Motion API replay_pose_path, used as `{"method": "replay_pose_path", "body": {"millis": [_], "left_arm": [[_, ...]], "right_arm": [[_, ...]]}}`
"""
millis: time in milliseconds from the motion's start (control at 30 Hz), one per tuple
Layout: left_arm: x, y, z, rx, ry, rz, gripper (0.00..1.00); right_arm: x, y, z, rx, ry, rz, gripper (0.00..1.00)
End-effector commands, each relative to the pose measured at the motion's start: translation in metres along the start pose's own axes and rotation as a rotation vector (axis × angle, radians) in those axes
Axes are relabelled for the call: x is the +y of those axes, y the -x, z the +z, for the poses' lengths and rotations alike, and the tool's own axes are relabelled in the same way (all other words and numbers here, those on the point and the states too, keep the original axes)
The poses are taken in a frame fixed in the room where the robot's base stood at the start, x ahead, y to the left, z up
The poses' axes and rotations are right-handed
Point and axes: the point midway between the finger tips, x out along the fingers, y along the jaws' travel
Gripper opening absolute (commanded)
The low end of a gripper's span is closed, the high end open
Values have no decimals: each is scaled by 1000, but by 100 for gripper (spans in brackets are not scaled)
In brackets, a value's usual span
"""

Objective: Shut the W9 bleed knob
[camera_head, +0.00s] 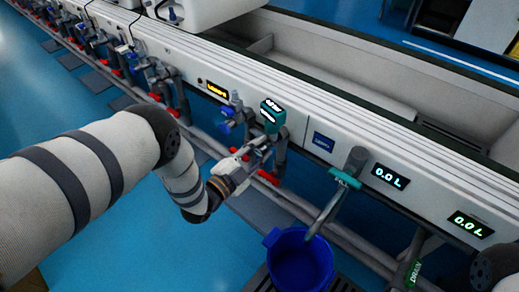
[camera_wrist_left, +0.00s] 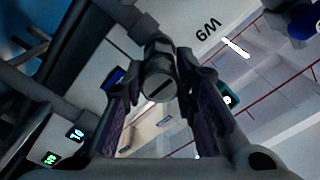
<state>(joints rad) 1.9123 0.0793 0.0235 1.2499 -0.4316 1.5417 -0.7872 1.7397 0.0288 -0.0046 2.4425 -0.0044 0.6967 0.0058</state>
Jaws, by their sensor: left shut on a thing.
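The W9 label (camera_wrist_left: 209,28) shows upside down on the pale panel in the left wrist view. The bleed knob (camera_wrist_left: 160,84) is a grey round knob with a dark slot in its face, near the middle of that view. My left gripper (camera_wrist_left: 160,95) has its two dark fingers on either side of the knob and is shut on it. In the head view my left gripper (camera_head: 262,152) reaches the valve fittings under the teal display unit (camera_head: 272,113). There the fingers and fittings partly hide the knob. My right gripper is not in view.
A blue bucket (camera_head: 299,259) stands below the fill spout (camera_head: 335,190), right of my left gripper. Two displays (camera_head: 390,176) read 0.0 L. A blue-handled valve (camera_head: 229,118) sits just left of the teal unit. Red-handled fittings (camera_head: 155,97) line the bench leftward.

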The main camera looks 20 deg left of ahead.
Motion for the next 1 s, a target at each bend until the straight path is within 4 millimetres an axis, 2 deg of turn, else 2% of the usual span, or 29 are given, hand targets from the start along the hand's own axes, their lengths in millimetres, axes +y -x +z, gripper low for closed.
{"method": "replay_pose_path", "body": {"millis": [33, 67, 133, 467, 567, 800, 1000], "left_arm": [[1, 1, 1, -4, 0, 3, 0], [1, 1, 1, -4, 0, 3, 30], [1, 1, 1, -4, 0, 3, 46], [0, 4, 1, -2, 0, 1, 46], [1, 20, 2, -5, 1, 4, 46], [1, 86, 2, -6, 1, 5, 46], [0, 117, 1, -4, 0, 3, 46]], "right_arm": [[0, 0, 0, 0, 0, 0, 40], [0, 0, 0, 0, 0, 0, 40], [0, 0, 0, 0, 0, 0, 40], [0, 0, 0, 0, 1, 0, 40], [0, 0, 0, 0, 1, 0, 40], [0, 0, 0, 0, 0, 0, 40], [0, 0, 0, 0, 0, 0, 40]]}}
